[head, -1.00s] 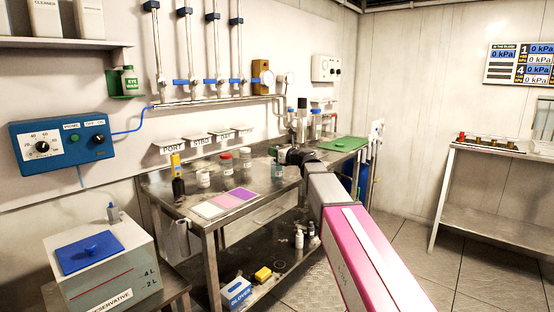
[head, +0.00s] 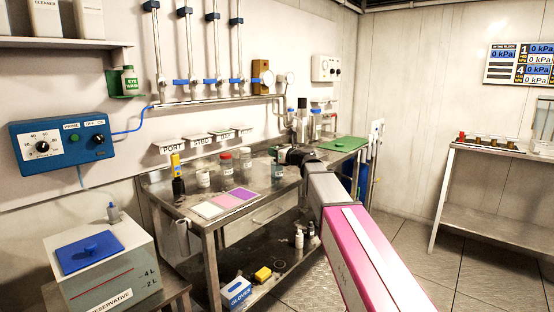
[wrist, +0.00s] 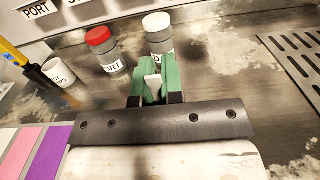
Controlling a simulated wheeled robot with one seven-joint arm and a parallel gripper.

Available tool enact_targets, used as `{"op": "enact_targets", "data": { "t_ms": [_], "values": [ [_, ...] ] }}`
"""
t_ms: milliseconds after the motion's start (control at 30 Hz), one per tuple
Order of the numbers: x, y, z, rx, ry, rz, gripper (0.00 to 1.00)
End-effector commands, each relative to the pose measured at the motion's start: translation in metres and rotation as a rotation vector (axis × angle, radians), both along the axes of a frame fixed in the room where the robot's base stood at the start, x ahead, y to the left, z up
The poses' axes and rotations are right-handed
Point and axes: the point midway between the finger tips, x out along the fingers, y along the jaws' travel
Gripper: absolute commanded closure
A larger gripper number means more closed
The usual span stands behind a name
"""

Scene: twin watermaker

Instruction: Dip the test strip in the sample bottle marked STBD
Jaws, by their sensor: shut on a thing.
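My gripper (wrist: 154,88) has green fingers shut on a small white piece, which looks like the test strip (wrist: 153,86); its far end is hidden. Just beyond the fingers stands a clear bottle with a white cap (wrist: 157,22). Its label is mostly covered by a finger, with only a "D" showing, so it looks like the STBD bottle. The white-capped bottle also shows in the head view (head: 245,158), upright on the bench. I cannot tell the gap between strip and bottle.
A red-capped bottle (wrist: 104,50) with a label ending "ORT" stands left of the white-capped one. A white cup (wrist: 59,73) and a yellow meter (wrist: 16,62) are farther left. Coloured pads (head: 226,202) lie at the bench front. A slotted drain plate (wrist: 300,60) lies right.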

Motion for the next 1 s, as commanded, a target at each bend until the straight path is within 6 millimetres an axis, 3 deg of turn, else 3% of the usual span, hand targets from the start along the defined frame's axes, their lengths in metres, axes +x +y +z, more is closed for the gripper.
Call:
{"op": "enact_targets", "data": {
  "t_ms": [33,267,1000],
  "values": [
    [-0.003,0.001,-0.013,-0.025,0.010,0.005,1.00],
    [-0.002,0.001,-0.010,-0.025,0.009,0.005,1.00],
    [0.000,0.000,0.039,-0.020,0.003,0.000,1.00]
  ]
}}
